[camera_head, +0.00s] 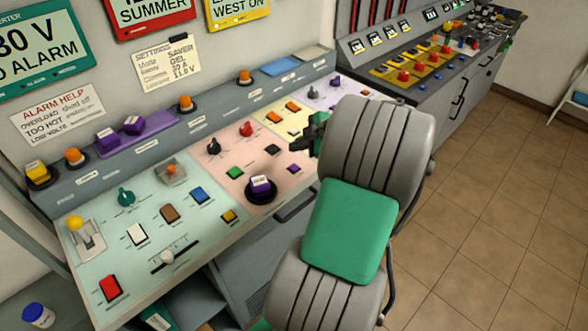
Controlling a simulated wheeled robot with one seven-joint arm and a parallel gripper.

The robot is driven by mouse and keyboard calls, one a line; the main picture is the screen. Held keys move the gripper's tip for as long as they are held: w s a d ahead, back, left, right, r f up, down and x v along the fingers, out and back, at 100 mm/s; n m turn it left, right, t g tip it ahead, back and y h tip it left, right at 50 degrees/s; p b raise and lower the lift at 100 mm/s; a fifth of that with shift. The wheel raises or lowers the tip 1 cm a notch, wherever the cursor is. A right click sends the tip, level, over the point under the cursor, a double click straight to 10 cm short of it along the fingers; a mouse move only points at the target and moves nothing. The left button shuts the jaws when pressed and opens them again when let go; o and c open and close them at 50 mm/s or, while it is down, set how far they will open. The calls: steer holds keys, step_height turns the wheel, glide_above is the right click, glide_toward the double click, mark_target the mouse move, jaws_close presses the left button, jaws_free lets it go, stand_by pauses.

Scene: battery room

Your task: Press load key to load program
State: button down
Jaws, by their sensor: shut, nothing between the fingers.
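My gripper (300,142) is dark and small in this view, in front of my grey and green arm, which comes up from the lower right. Its fingers look closed and empty over the right part of the console (190,240), by the pink and yellow panels. I cannot read which key is the load key. A purple key with a white label (260,184) sits on a round black base on the pink panel. Two more labelled purple keys (107,137) sit on a purple plate on the back ledge. I cannot tell whether my fingers touch the panel.
The console also holds a red button (109,289), a yellow-topped lever (77,224), a slider (168,257) and orange knobs. A second, darker console (440,75) stands at the back right. Tiled floor (490,200) is open at the right. My arm hides part of the console.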

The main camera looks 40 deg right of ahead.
mark_target(297, 168)
step_height(297, 168, down, 4)
steer(key=b, duration=0.2)
steer(key=shift+f+b, duration=0.2)
steer(key=shift+b, duration=0.2)
steer(key=shift+f, duration=0.15)
steer(key=shift+f+b, duration=0.15)
steer(key=shift+b, duration=0.2)
stand_by(1.1)
steer(key=shift+f+b, duration=0.3)
steer(key=shift+b, duration=0.2)
steer(key=shift+f+b, duration=0.45)
steer(key=shift+b, duration=0.15)
stand_by(0.5)
stand_by(0.3)
steer(key=shift+r, duration=0.9)
steer(key=shift+p, duration=0.3)
